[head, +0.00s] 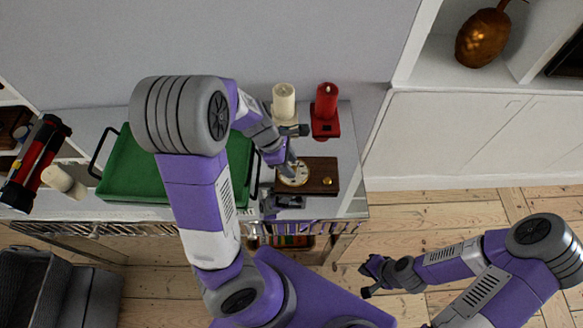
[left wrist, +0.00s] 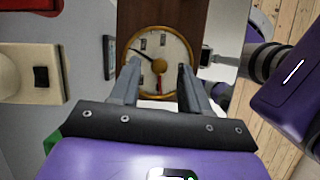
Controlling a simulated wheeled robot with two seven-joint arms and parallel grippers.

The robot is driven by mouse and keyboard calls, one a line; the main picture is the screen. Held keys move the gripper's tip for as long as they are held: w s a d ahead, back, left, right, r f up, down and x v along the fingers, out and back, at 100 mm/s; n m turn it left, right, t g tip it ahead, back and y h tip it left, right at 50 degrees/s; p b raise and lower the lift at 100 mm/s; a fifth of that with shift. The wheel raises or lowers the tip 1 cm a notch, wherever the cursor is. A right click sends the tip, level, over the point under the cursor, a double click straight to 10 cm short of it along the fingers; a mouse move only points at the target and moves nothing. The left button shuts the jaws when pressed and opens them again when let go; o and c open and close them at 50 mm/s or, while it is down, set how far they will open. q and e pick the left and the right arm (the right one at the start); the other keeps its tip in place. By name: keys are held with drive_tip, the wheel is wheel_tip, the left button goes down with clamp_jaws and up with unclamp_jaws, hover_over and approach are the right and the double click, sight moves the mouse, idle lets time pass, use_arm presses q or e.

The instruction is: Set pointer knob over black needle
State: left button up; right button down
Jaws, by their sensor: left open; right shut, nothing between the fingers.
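A dial (head: 292,174) with a cream face and brass rim is set in a dark wooden board (head: 318,168) on the sideboard. In the left wrist view the dial (left wrist: 177,48) shows a thin black needle (left wrist: 140,54) pointing to the upper left. A gold knob (left wrist: 159,66) is near its middle; its pointer seems directed downward, away from the needle. My left gripper (head: 290,163) is open over the dial. Its fingers (left wrist: 158,72) stand either side of the knob; contact cannot be told. My right gripper (head: 370,276) is shut and empty above the floor.
A green tray (head: 140,172) lies left, partly behind my left arm. A small brass knob (head: 327,181) sits on the board's right. Open floor lies to the right.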

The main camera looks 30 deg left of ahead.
use_arm(q)
drive_tip(key=shift+w+d+f, duration=0.15)
drive_tip(key=shift+d+f, duration=0.05)
drive_tip(key=shift+f, duration=0.45)
clamp_jaws()
